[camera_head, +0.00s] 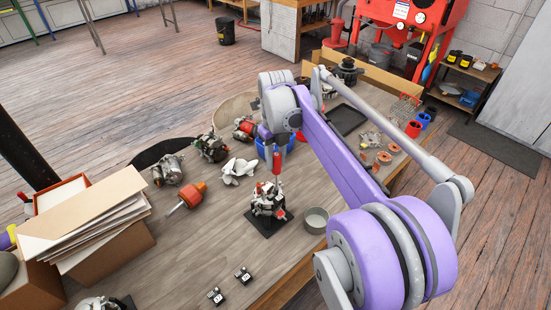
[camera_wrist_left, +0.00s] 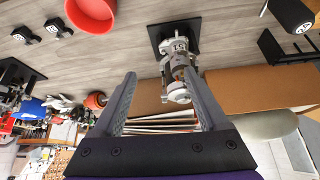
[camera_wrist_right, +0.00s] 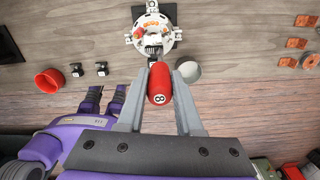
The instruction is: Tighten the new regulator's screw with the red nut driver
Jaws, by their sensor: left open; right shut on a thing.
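The red nut driver (camera_head: 276,162) stands upright over an alternator unit (camera_head: 268,203) on a black base plate (camera_head: 267,224). My right gripper (camera_head: 277,142) is shut on the driver's handle; the right wrist view shows the red handle (camera_wrist_right: 158,84), marked 8, between the fingers. The shaft points down at the unit (camera_wrist_right: 150,32); whether its tip sits on a screw cannot be told. The regulator and its screw are too small to make out. My left gripper (camera_wrist_left: 158,85) is open and empty, near a second alternator unit (camera_wrist_left: 178,55) on a black plate.
A grey bowl (camera_head: 316,219) stands right of the unit. Two small black blocks (camera_head: 243,275) lie in front. A red-orange screwdriver-like tool (camera_head: 187,197) and loose alternators (camera_head: 168,170) lie left. Cardboard boxes with papers (camera_head: 85,230) stand at the far left.

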